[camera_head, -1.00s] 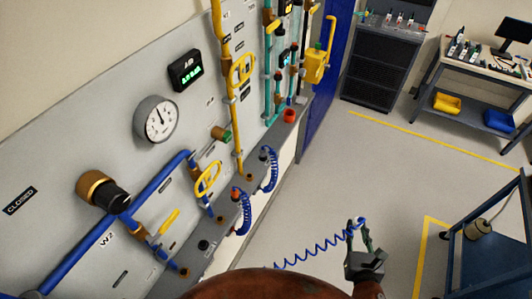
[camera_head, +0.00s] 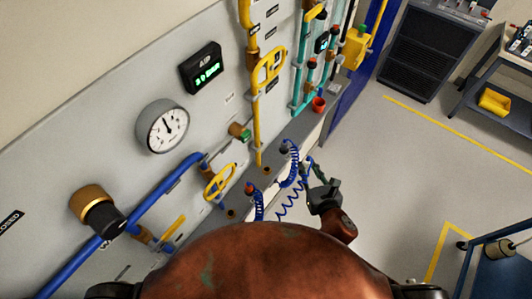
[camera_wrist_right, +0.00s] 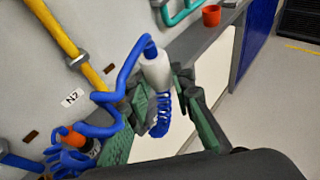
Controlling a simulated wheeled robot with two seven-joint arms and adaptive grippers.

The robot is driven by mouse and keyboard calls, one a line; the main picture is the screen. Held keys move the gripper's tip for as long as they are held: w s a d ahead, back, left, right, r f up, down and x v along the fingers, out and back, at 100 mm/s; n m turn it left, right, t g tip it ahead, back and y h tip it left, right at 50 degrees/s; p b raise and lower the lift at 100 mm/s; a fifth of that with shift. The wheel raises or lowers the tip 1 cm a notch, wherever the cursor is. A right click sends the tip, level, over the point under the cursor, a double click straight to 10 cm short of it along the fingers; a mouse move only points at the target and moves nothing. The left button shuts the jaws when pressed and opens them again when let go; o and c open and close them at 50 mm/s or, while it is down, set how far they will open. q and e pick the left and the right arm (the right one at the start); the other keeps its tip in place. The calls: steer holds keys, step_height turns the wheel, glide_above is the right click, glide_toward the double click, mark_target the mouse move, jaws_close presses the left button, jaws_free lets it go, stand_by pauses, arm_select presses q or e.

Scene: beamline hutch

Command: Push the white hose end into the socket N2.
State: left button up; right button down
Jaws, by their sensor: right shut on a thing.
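My right gripper (camera_head: 318,180) is shut on the white hose end, in front of the wall panel's ledge. In the right wrist view the white hose end (camera_wrist_right: 155,72) stands roughly upright between the green-padded fingers (camera_wrist_right: 165,108), with a blue hose bending over its top. The N2 label (camera_wrist_right: 72,97) is on the panel to the left of it, beside a yellow pipe (camera_wrist_right: 62,32). I cannot make out the socket N2 itself; the gripper and hose may cover it. The held end appears apart from the panel. My left gripper is not in view.
Blue coiled hoses hang at the ledge, one with an orange end (camera_wrist_right: 74,137). A yellow valve handle (camera_head: 269,66), a gauge (camera_head: 162,126) and a red cup (camera_head: 319,104) are nearby. The floor (camera_head: 400,170) to the right is clear before a blue cart (camera_head: 490,265).

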mark_target(270, 173)
steer(key=w+a+n+g+y+p, duration=0.25)
steer(key=a+n+y, duration=0.25)
steer(key=a, duration=0.5)
arm_select(q)
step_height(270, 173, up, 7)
steer(key=p, duration=0.4)
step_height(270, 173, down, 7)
steer(key=b, duration=0.7)
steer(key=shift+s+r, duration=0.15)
arm_select(e)
steer(key=w+a+f+n+g+y, duration=0.1)
steer(key=f, duration=0.2)
steer(key=w+f+n+y, duration=0.1)
steer(key=f, duration=0.3)
steer(key=w+a+f+n+g+y, duration=0.1)
steer(key=f, duration=0.2)
steer(key=shift+w+a+f+g, duration=0.1)
steer(key=shift+a+f+g, duration=0.1)
steer(key=shift+a+g, duration=0.15)
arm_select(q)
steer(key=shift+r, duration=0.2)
arm_select(e)
steer(key=shift+d, duration=0.15)
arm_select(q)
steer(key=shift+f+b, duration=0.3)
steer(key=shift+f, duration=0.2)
arm_select(e)
steer(key=shift+f, duration=0.8)
